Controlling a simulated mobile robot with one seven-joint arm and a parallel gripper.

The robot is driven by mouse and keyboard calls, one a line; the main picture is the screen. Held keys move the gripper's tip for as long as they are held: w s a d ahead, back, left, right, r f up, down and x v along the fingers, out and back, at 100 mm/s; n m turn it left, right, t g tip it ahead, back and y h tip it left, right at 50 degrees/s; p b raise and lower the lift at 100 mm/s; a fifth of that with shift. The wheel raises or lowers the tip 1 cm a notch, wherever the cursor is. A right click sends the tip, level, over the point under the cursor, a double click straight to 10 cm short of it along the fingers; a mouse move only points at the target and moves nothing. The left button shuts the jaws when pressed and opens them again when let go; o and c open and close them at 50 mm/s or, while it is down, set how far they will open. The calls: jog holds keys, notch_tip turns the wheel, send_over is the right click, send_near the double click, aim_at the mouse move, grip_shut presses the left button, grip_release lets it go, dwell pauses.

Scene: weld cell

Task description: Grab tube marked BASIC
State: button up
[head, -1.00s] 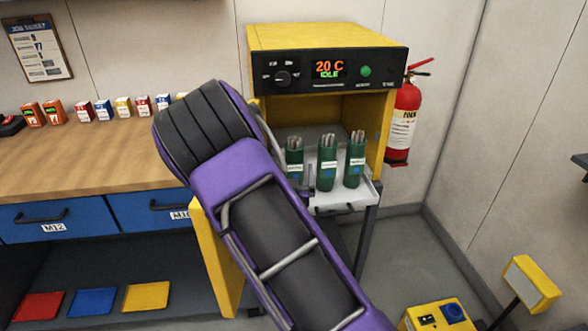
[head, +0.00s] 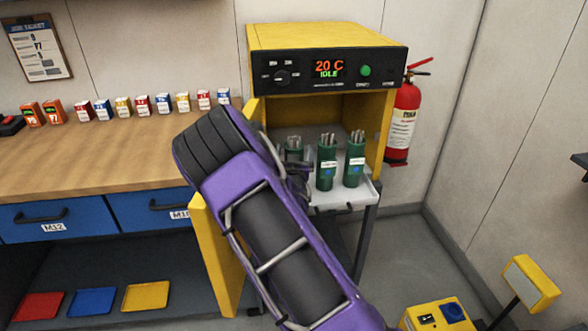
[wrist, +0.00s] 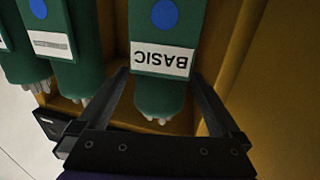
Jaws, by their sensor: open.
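The tube marked BASIC (wrist: 162,97) is green with a white label and a blue dot, and rod ends stick out of it. In the wrist view it appears upside down, between the two open fingers of my gripper (wrist: 163,76), with a gap on each side. In the head view it is the leftmost tube (head: 294,144), largely hidden behind my arm. My gripper is mostly hidden there too. Two similar green tubes, a middle one (head: 326,168) and a right one (head: 354,165), stand beside it; their labels are unreadable.
The tubes stand on a pale pulled-out shelf (head: 345,199) of a yellow oven (head: 318,40) showing 20 C, IDLE. Its yellow door (head: 215,245) hangs open at the left. A fire extinguisher (head: 403,125) is on the right. A wooden bench (head: 90,160) with small boxes stands left.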

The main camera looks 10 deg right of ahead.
grip_shut()
jog(key=shift+r, duration=0.25)
dwell(0.3)
